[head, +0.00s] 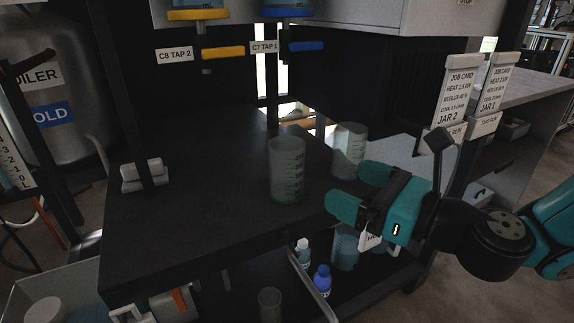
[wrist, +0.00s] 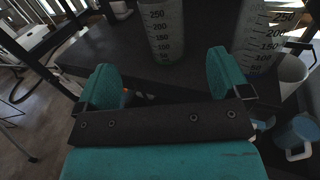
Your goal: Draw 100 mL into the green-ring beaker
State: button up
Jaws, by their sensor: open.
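The green-ring beaker (head: 286,165) stands upright on the dark bench, clear, with graduation marks and a green ring at its base. It looks empty. In the wrist view the beaker (wrist: 163,30) is ahead of the gap between my fingers, its top cut off. My gripper (head: 347,190) is open and empty, to the right of the beaker and apart from it. The fingers also show in the wrist view (wrist: 162,75). A yellow-handled tap labelled C8 TAP 2 (head: 222,52) and a blue-handled tap labelled C7 TAP 1 (head: 305,46) hang above the back of the bench.
A second beaker with a blue ring (head: 349,145) stands close behind my fingers; it fills the wrist view's right side (wrist: 258,40). Job cards (head: 461,85) stand at right. Bottles (head: 322,280) sit on the shelf below.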

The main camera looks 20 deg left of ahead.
aim_at(299, 162)
jog(key=p+x, duration=0.8)
jog(key=p, duration=0.1)
jog(key=shift+a+r, duration=0.15)
jog(key=shift+r, duration=0.05)
jog(key=shift+p+x, duration=0.4)
jog(key=shift+x, duration=0.4)
jog(key=x, duration=0.4)
jog(key=shift+w+a+f, duration=0.15)
jog(key=shift+w+f, duration=0.1)
jog(key=shift+w, duration=0.05)
jog(key=shift+c, duration=0.4)
jog(key=c, duration=0.9)
